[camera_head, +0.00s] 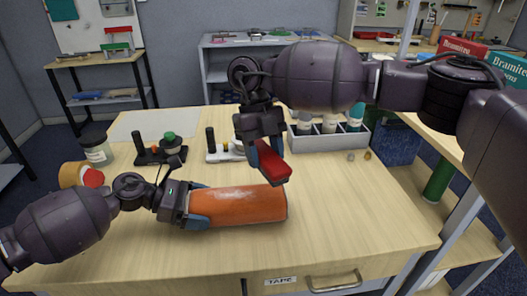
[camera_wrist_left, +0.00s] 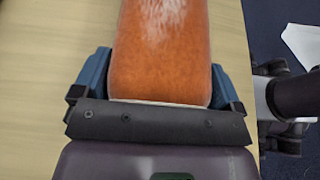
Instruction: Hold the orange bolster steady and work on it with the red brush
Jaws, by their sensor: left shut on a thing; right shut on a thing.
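The orange bolster (camera_head: 240,204) lies on the wooden table, its length running left to right, with a pale whitish patch on its upper side. My left gripper (camera_head: 200,205) is shut on its left end. In the left wrist view the blue fingers of the left gripper (camera_wrist_left: 158,85) sit on both sides of the bolster (camera_wrist_left: 160,60), and the pale patch shows at the top. My right gripper (camera_head: 266,150) is shut on the red brush (camera_head: 272,167), held tilted above the right part of the bolster. The brush appears apart from the bolster; its underside is partly hidden.
Behind stand a black rack (camera_head: 160,155), a white rack (camera_head: 222,155) and a grey bin (camera_head: 340,138) with bottles. A jar (camera_head: 96,147) and an orange-yellow container (camera_head: 74,175) are at the left.

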